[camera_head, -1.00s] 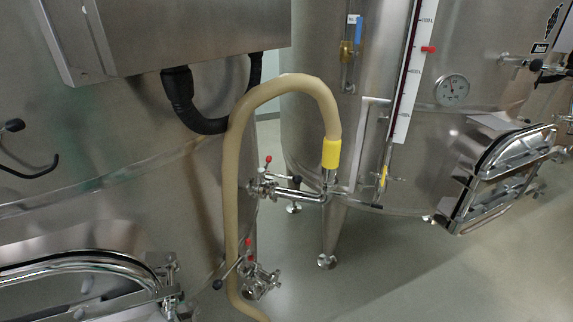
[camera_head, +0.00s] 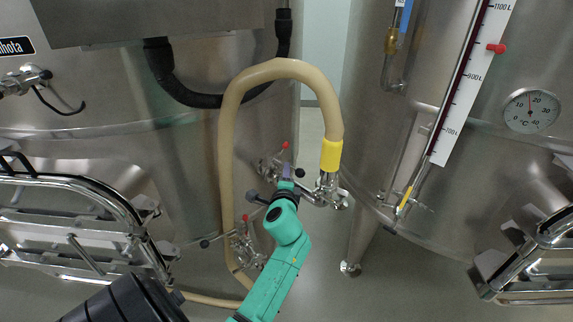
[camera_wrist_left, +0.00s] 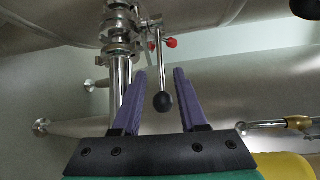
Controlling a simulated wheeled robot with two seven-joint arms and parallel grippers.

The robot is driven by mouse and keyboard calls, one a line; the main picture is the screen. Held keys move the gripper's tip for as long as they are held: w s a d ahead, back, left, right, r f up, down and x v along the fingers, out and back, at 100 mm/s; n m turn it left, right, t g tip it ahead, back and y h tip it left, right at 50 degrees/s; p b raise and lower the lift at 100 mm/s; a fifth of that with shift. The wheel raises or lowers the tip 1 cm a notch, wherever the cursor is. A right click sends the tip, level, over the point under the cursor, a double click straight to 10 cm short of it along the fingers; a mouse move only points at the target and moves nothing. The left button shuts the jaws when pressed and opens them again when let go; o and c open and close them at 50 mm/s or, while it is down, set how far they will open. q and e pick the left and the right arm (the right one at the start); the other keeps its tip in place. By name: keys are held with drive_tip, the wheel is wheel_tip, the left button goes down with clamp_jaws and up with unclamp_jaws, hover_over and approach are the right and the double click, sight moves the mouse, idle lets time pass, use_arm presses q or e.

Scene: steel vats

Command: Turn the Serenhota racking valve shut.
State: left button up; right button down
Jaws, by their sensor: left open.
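The left vat bears a label (camera_head: 15,46) with the letters "nhota" in view. On its lower right side is a steel valve (camera_head: 270,166) with a red-tipped part and a lever ending in a black knob (camera_head: 300,172). My left gripper (camera_head: 287,172) is at this valve. In the wrist view, the gripper (camera_wrist_left: 160,73) has its purple fingers apart. The lever's black ball knob (camera_wrist_left: 163,101) shows between them, with no visible grip on it. The valve's steel fittings (camera_wrist_left: 120,42) are beyond, up and left. My right gripper is not in view.
A beige hose (camera_head: 228,160) with a yellow sleeve (camera_head: 331,155) arches beside my arm to the valve's pipe. A second, lower valve (camera_head: 246,246) has its own black-knobbed lever. The right vat (camera_head: 480,190) carries a scale and thermometer (camera_head: 531,111).

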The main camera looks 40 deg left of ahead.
use_arm(q)
drive_tip(key=x, duration=0.5)
drive_tip(key=shift+w+d, duration=0.25)
drive_tip(key=shift+w+a, duration=0.1)
drive_tip(key=shift+a, duration=0.15)
clamp_jaws()
idle(0.8)
